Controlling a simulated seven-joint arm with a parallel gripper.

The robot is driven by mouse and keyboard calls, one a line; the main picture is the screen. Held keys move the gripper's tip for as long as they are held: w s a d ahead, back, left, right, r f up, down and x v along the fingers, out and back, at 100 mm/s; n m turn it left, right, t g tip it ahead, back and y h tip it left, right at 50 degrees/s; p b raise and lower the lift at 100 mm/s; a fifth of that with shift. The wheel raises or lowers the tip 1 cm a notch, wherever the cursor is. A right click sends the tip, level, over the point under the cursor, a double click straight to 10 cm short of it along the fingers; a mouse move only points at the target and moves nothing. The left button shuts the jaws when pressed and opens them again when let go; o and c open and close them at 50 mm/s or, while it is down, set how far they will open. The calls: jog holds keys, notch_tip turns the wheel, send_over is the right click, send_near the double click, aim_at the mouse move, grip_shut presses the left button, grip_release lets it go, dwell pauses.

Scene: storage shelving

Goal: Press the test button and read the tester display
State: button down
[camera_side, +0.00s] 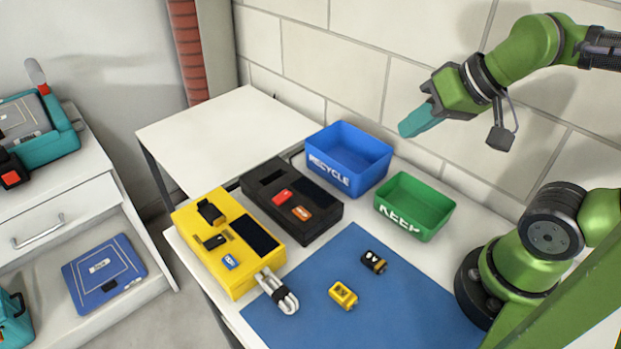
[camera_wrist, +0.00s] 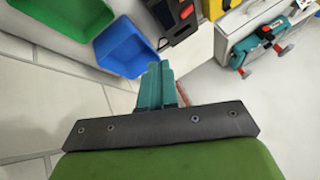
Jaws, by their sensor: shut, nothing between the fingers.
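A yellow device (camera_side: 222,272) has a dark blank screen (camera_side: 254,234), a blue button (camera_side: 230,262) and black fittings. A black device (camera_side: 300,228) beside it has a red button (camera_side: 282,197), an orange button (camera_side: 302,213) and a dark panel (camera_side: 318,192). I cannot tell which is the tester, and no reading is legible. A black battery-like block (camera_side: 374,262) and a yellow one (camera_side: 343,295) lie on the blue mat. My gripper (camera_side: 404,130) is shut and empty, raised above the bins and apart from both devices. Its teal fingers (camera_wrist: 154,66) meet in the wrist view.
A blue RECYCLE bin (camera_side: 375,167) and a green KEEP bin (camera_side: 437,222) stand near the wall. The blue mat (camera_side: 300,315) is mostly clear. A drawer cabinet (camera_side: 60,218) stands left.

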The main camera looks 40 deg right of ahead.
dwell(0.3)
jog(key=n+y, duration=0.4)
jog(key=n, duration=1.7)
send_over(235, 263)
notch_tip(235, 263, down, 8)
jog(key=shift+f, duration=4.45)
jog(key=shift+f, duration=0.1)
